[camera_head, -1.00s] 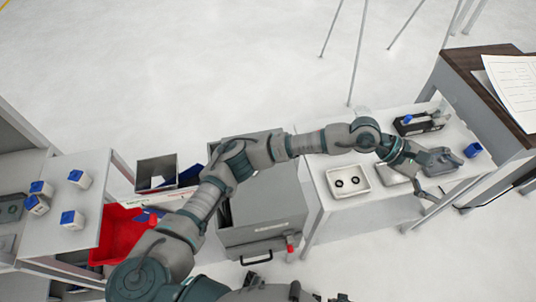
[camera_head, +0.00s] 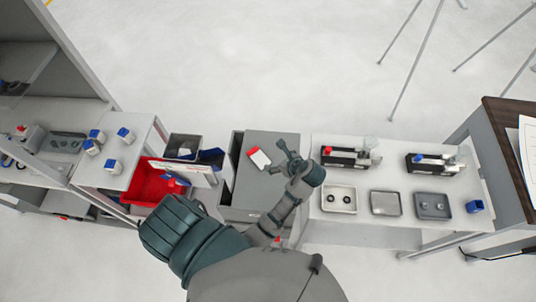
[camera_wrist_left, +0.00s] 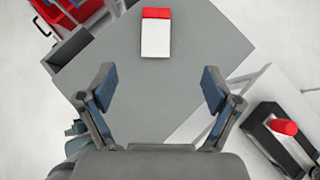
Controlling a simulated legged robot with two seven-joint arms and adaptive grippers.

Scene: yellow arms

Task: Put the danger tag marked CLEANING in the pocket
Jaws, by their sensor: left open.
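A tag with a red top band and a white lower part (camera_head: 258,157) lies flat on the grey cabinet top (camera_head: 264,194). It also shows in the left wrist view (camera_wrist_left: 156,40), ahead of the fingers near the top edge. Its print is too small to read. My left gripper (camera_head: 277,156) is open and empty over the cabinet top, just right of the tag. In the left wrist view its spread fingers (camera_wrist_left: 155,90) have only bare grey surface between them. I cannot tell for certain which thing is the pocket. My right gripper is not in view.
A white bench (camera_head: 372,228) on the right holds trays and two dark fixtures (camera_head: 345,157). A red bin (camera_head: 150,184) and a small dark bin (camera_head: 184,147) stand left of the cabinet. Blue-and-white blocks (camera_head: 114,165) sit farther left. The cabinet top around the tag is clear.

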